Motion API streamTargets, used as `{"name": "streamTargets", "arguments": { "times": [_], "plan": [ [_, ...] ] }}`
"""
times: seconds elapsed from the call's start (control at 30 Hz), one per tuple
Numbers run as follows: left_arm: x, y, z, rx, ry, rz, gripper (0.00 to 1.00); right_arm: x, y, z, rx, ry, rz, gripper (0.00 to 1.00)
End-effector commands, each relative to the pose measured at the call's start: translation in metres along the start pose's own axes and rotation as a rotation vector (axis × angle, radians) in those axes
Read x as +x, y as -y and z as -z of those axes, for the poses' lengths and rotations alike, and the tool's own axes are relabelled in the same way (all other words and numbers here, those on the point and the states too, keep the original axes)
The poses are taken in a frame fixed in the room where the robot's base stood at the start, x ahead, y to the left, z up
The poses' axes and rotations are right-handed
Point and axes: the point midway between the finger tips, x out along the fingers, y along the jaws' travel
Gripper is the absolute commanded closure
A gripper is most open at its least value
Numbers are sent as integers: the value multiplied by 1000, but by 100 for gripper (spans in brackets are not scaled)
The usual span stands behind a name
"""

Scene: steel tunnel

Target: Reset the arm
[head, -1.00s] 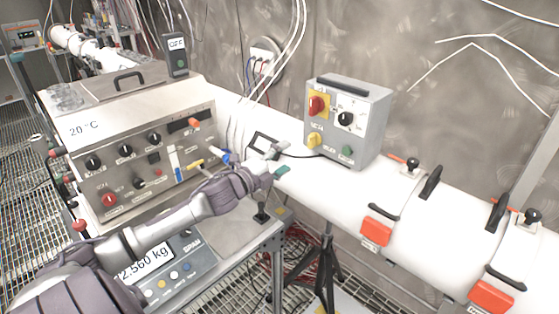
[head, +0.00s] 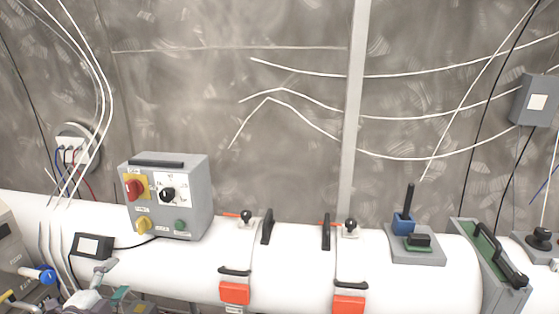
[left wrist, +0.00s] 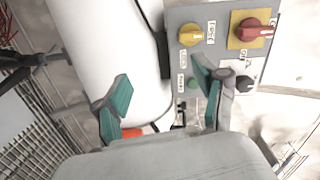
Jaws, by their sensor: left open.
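My left gripper (head: 112,280) shows at the lower left edge of the head view, in front of the white tunnel pipe, with only its end and part of the wrist in frame. In the left wrist view its two teal-padded fingers (left wrist: 160,95) are apart, with nothing held between them. The grey control box (head: 165,200) with red, yellow and green controls stands on the pipe, above and right of the gripper. It also shows in the left wrist view (left wrist: 187,63), beyond the fingers. My right gripper is out of view.
The white pipe (head: 290,262) runs across the bottom with red latches (head: 234,292) and black handles (head: 267,227). Cables hang at the left. The wall above is mostly bare.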

Motion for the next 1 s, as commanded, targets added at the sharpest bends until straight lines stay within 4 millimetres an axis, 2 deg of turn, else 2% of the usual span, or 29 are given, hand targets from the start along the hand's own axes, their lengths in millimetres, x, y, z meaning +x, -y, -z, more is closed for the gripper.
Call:
{"name": "streamTargets", "arguments": {
  "times": [0.03,0.13,0.2,0.3,0.4,0.53,0.7,0.9,1.0],
  "plan": [
    [-11,-32,12,-99,42,-62,29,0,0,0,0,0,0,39],
    [-43,-93,36,-316,168,-206,29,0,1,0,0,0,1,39],
    [-73,-132,57,-468,268,-315,29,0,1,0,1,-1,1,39],
    [-116,-172,84,-647,400,-450,29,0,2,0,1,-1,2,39],
    [-152,-196,106,-769,505,-552,29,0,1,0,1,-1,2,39],
    [-190,-214,129,-886,615,-658,29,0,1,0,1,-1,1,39],
    [-234,-226,156,-1005,737,-771,29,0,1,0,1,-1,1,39],
    [-282,-231,185,-1120,871,-892,29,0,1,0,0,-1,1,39],
    [-269,-260,178,-1103,875,-893,29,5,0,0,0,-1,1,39]
  ]
}}
